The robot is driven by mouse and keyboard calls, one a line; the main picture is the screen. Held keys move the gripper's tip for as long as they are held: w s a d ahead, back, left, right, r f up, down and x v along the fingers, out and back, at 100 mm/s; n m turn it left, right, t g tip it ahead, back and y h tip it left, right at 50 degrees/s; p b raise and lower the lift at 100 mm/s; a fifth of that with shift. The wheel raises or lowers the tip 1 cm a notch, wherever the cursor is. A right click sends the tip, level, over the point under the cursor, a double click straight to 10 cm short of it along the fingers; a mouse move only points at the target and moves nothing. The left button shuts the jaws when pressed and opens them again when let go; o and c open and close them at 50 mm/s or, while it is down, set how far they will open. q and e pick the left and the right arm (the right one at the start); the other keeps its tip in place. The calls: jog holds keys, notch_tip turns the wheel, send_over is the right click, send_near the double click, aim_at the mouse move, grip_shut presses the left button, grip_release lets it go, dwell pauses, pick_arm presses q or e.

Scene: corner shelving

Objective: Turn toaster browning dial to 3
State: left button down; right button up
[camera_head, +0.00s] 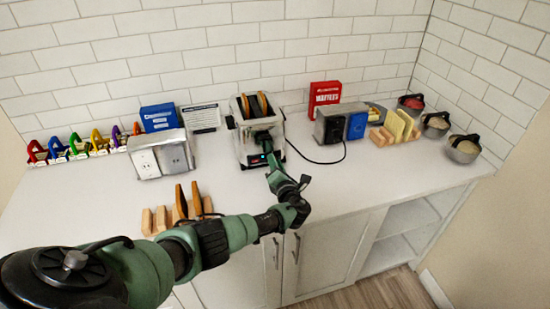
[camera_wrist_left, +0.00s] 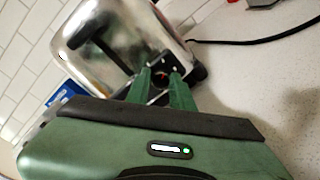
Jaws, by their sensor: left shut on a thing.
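The chrome toaster (camera_head: 242,148) stands on the counter against the back wall, with browned slices (camera_head: 256,104) in its top slots. Its shiny side and dark front panel fill the upper middle of the left wrist view (camera_wrist_left: 107,58). My left gripper (camera_head: 268,147) reaches the toaster's lower front from the near side. In the left wrist view its two green fingers (camera_wrist_left: 162,78) are shut around the small dark dial (camera_wrist_left: 161,77) on that panel, where a bit of red shows. The dial's numbers are too small to read. My right gripper is out of view.
A black cord (camera_head: 318,161) curves over the counter right of the toaster. A red box (camera_head: 325,93) and blue box (camera_head: 357,126) stand to the right. A wooden rack (camera_head: 162,219) sits at front left. The front right counter is clear.

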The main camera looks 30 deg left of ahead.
pick_arm(q)
jog(key=m, duration=0.1)
jog(key=m+p, duration=0.1)
jog(key=m, duration=0.1)
jog(key=shift+w+d+r+m+p, duration=0.1)
jog(key=shift+r+m+p, duration=0.05)
jog(key=shift+m+p, duration=0.55)
jog(key=shift+m, duration=1.4)
jog(key=shift+g, duration=0.3)
jog(key=c, duration=1.2)
grip_release()
jog(key=shift+f+y, duration=0.2)
jog(key=shift+y, duration=0.1)
jog(key=shift+d, duration=0.1)
